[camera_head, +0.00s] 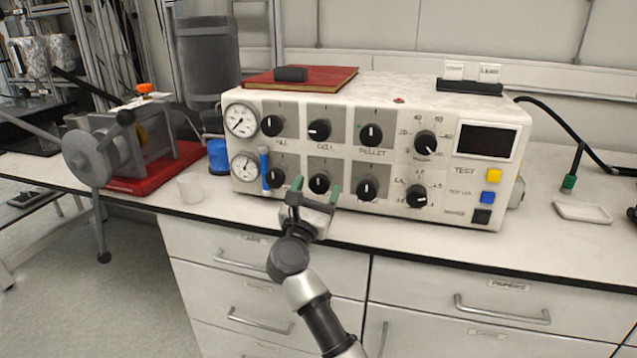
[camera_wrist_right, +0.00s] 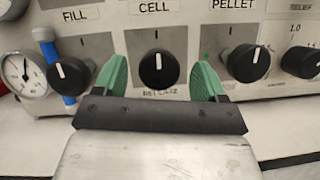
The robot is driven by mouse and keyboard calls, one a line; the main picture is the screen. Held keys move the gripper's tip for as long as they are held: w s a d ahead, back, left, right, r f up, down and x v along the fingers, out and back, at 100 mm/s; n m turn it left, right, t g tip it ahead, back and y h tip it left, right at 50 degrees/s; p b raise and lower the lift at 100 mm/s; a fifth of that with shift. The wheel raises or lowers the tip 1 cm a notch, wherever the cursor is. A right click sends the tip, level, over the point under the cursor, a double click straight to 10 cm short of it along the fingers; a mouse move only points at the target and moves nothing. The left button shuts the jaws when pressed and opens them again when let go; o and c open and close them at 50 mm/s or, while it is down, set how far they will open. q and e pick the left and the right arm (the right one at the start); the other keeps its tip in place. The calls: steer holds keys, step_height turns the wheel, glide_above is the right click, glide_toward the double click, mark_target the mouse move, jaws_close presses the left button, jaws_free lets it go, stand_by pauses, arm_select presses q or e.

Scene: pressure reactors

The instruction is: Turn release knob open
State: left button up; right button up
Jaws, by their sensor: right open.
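The control panel box (camera_head: 375,150) has two rows of black round knobs with white pointer marks. The lower middle knob (camera_head: 319,182), under the CELL label, also shows in the right wrist view (camera_wrist_right: 159,68). Its white mark points straight up, and the label below it is partly hidden but looks like RELEASE. My right gripper (camera_head: 316,190) is open in front of it. The green fingers stand to either side of the knob, with gaps visible on both sides in the wrist view. My left gripper is not in view.
Neighbouring lower knobs, under FILL (camera_wrist_right: 70,75) and PELLET (camera_wrist_right: 247,63), sit close outside the fingers. Two gauges (camera_head: 241,120) and a blue tube (camera_head: 265,170) are at the panel's left. A red book (camera_head: 335,76) lies on top. The counter front is mostly clear.

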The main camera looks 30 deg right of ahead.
steer(key=shift+x, duration=0.95)
steer(key=shift+c, duration=0.3)
steer(key=c, duration=0.9)
